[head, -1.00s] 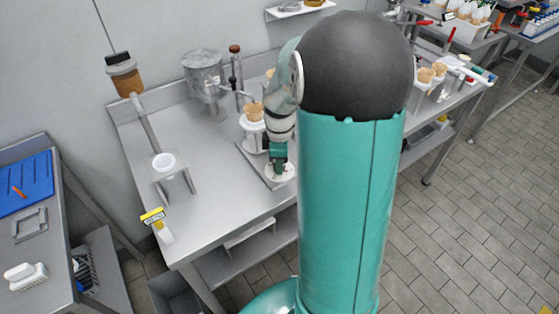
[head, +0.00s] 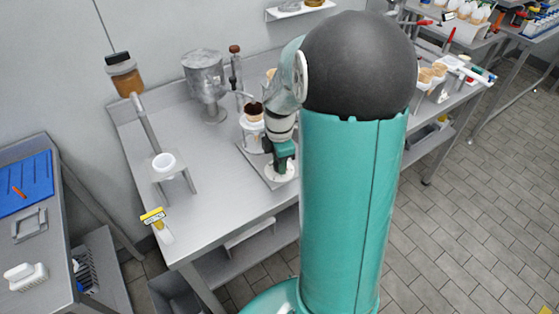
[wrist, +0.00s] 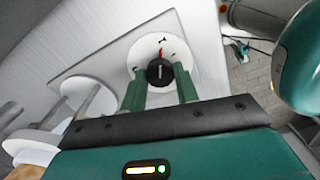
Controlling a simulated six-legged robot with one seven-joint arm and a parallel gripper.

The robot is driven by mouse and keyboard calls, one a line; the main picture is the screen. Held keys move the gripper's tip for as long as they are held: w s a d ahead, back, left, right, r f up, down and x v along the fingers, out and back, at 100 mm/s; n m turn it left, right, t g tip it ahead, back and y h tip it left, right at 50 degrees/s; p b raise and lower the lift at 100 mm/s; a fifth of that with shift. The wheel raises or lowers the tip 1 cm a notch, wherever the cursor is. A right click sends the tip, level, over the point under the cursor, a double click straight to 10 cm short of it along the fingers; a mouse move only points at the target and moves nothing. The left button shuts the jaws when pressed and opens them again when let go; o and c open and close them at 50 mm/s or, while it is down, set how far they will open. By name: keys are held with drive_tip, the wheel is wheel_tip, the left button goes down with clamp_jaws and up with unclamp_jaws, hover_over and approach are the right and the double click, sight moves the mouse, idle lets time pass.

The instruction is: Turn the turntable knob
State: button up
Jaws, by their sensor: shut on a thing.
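The knob (wrist: 160,73) is black with a white pointer line. It sits at the middle of a white round dial (wrist: 150,50) with black marks and a red mark. My gripper (wrist: 161,75) has its two green fingers on either side of the knob, shut on it. In the head view my gripper (head: 282,163) is low over the dial (head: 284,176), hiding the knob. The turntable stand (head: 256,140) is just behind it, partly hidden by my arm. It holds a cone (head: 253,110) with a dark brown top. White discs (wrist: 85,97) show left in the wrist view.
A grey metal hopper (head: 206,80) stands at the back of the steel table (head: 225,165). A dispenser with a brown jar (head: 124,77) and a white cup (head: 164,162) are on the left. A yellow-topped tool (head: 155,217) is at the left edge. The middle left is clear.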

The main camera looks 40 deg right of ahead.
drive_tip(key=shift+r, duration=0.1)
drive_tip(key=o, duration=1)
drive_tip(key=shift+c, duration=0.2)
wheel_tip(320, 180, up, 14)
drive_tip(key=s+a+r+m+t, duration=0.2)
drive_tip(key=s+a+m, duration=0.4)
drive_tip(key=a, duration=0.4)
drive_tip(key=s+a+r+m+t, duration=0.3)
drive_tip(key=s+a+m, duration=0.4)
drive_tip(key=a, duration=0.3)
drive_tip(key=shift+m+t, duration=0.3)
drive_tip(key=shift+m, duration=0.6)
